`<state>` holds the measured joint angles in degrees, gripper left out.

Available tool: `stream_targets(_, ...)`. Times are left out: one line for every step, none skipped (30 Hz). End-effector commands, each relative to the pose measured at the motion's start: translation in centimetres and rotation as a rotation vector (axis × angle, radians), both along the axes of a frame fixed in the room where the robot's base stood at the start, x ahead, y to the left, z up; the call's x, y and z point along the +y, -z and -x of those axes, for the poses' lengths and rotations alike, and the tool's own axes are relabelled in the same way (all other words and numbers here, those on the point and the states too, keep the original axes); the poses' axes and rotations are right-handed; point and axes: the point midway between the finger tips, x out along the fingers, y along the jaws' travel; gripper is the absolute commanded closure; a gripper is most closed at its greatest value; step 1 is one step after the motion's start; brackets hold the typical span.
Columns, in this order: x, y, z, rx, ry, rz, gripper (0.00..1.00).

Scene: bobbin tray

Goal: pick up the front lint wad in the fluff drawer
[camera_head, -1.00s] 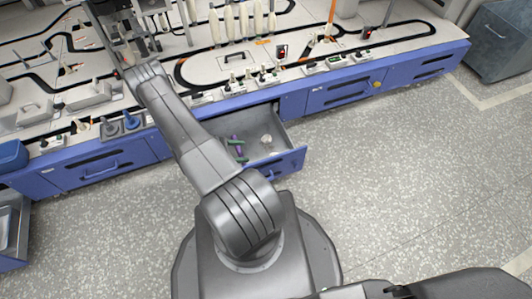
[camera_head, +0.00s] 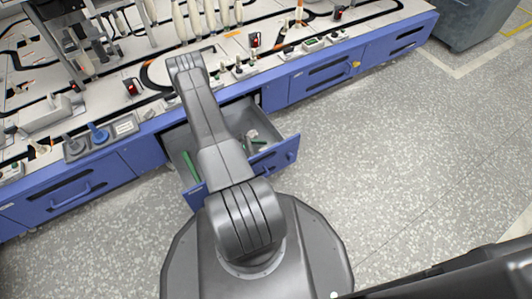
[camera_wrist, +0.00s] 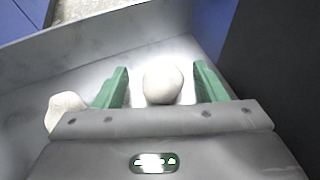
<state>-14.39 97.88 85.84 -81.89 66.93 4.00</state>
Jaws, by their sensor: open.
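In the wrist view, my gripper (camera_wrist: 162,70) is open, with one green finger on each side of a rounded off-white lint wad (camera_wrist: 163,84). The fingers look apart from this wad, with a gap on both sides. A second off-white lint wad (camera_wrist: 65,110) lies left of the left finger, partly covered by my gripper body. Both wads are in the grey fluff drawer, which stands open with its blue front (camera_head: 280,157) toward me in the head view. A pale lump (camera_head: 251,134) shows there beside my arm.
The grey drawer walls (camera_wrist: 90,37) stand close around my gripper. Speckled floor (camera_head: 400,150) is clear on the right.

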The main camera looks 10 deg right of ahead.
Motion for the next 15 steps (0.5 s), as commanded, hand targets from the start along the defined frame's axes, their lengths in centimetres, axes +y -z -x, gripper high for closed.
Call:
stream_targets(0.02, -0.03, 0.00, 0.000, 0.000, 0.000, 0.35)
stream_targets(0.02, -0.02, 0.00, 0.000, 0.000, 0.000, 0.35)
stream_targets(0.03, -0.02, 0.00, 0.000, 0.000, 0.000, 0.39)
stream_targets(0.03, -0.02, 0.00, 0.000, 0.000, 0.000, 0.44)
stream_targets(0.03, -0.02, -0.01, 0.000, 0.000, 0.000, 0.50)
stream_targets(0.05, -0.02, -0.01, 0.000, 0.000, 0.000, 0.58)
stream_targets(0.05, -0.02, 0.00, 0.000, 0.000, 0.000, 0.64)
stream_targets(0.05, -0.02, -0.01, 0.000, 0.000, 0.000, 0.70)
stream_targets(0.05, -0.02, -0.01, 0.000, 0.000, 0.000, 0.78)
stream_targets(0.05, -0.01, -0.01, 0.000, 0.000, 0.000, 0.81)
stream_targets(0.05, -0.01, -0.01, 0.000, 0.000, 0.000, 0.81)
stream_targets(0.05, -0.01, -0.01, 0.000, 0.000, 0.000, 0.81)
stream_targets(0.05, -0.01, -0.01, 0.001, 0.000, 0.000, 0.82)
stream_targets(0.05, -0.01, -0.01, 0.001, 0.000, 0.000, 0.82)
stream_targets(0.06, -0.01, -0.01, 0.000, 0.000, 0.000, 0.82)
